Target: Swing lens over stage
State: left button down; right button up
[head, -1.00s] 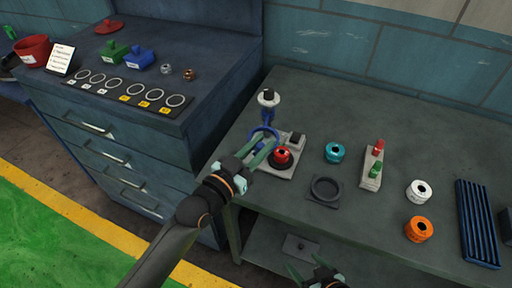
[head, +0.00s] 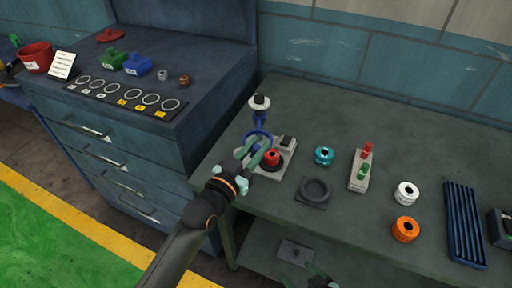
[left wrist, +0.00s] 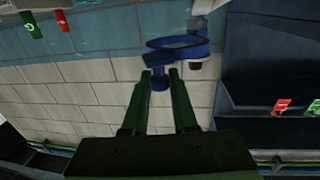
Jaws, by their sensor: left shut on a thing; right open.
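The lens is a blue ring (head: 259,136) on a post with a white and black top (head: 260,102). It stands on a light grey base plate (head: 284,164). A red part on a black round seat (head: 271,157) sits on this plate, right of and nearer than the ring. I cannot tell for certain that it is the stage. My left gripper (head: 253,153) is at the ring's near side. In the left wrist view its fingers are shut on a blue knob (left wrist: 160,83) below the ring (left wrist: 180,47). My right gripper (head: 306,279) is open and empty, low at the bottom edge.
Right of the base are a dark ring block (head: 314,191), a teal spool (head: 324,155), a block with red and green knobs (head: 361,170), white (head: 406,193) and orange (head: 405,229) spools, and a blue ribbed rack (head: 464,222). A blue drawer cabinet (head: 110,150) stands left.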

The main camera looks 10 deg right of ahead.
pick_arm(q)
jog(key=c, duration=0.7)
grip_release()
jog(key=v, duration=1.2)
jog(key=shift+a, duration=0.25)
jog(key=shift+s, duration=0.15)
